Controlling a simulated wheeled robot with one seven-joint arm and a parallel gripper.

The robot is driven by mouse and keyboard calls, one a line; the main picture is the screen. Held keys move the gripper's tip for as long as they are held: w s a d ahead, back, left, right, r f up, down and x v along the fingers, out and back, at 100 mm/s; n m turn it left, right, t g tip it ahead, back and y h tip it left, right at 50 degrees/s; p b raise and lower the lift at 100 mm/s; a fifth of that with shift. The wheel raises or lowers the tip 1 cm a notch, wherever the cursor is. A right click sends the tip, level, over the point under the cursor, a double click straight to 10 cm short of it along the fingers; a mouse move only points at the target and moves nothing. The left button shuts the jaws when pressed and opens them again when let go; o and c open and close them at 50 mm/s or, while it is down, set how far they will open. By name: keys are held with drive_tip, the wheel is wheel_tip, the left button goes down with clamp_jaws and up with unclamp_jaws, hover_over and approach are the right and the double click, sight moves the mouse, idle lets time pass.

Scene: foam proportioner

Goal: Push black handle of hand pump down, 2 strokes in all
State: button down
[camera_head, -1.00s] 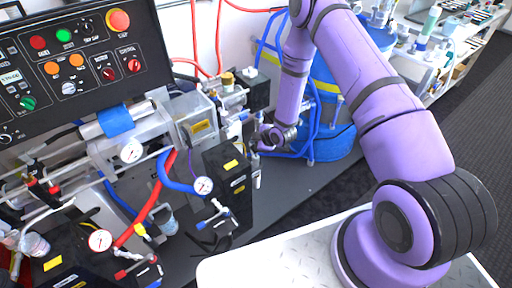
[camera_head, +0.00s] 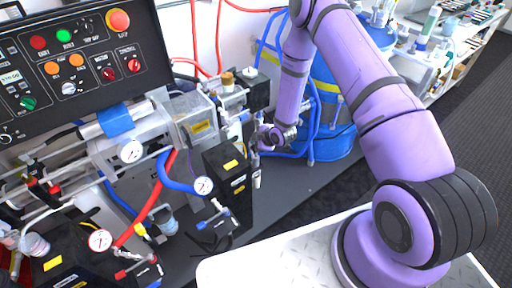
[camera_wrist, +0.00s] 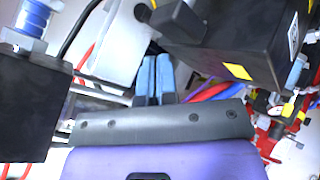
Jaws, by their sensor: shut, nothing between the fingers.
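My gripper (camera_head: 256,147) is among the machinery, beside the upper right of a black box with yellow labels (camera_head: 228,172). In the wrist view its two blue-tipped fingers (camera_wrist: 155,72) are together, with nothing held between them. A black box with a yellow label (camera_wrist: 238,40) is close on their right in that view. A black block (camera_wrist: 35,105) with a blue and clear ringed part on top is on the left. I cannot pick out the hand pump's black handle with certainty in either view. My gripper and wrist hide part of the area there.
A control panel (camera_head: 75,60) with coloured knobs stands at the left, above pipes and gauges. Red and blue hoses (camera_head: 180,180) cross in front. A blue barrel (camera_head: 335,110) stands behind my arm. The dark bench top (camera_head: 290,185) is clear right of the black box.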

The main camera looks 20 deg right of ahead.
drive_tip(key=shift+f, duration=0.2)
drive_tip(key=shift+f, duration=0.2)
drive_tip(key=shift+f, duration=1.65)
idle(2.1)
drive_tip(key=shift+r, duration=2.05)
drive_tip(key=shift+r, duration=0.1)
drive_tip(key=shift+r, duration=2.45)
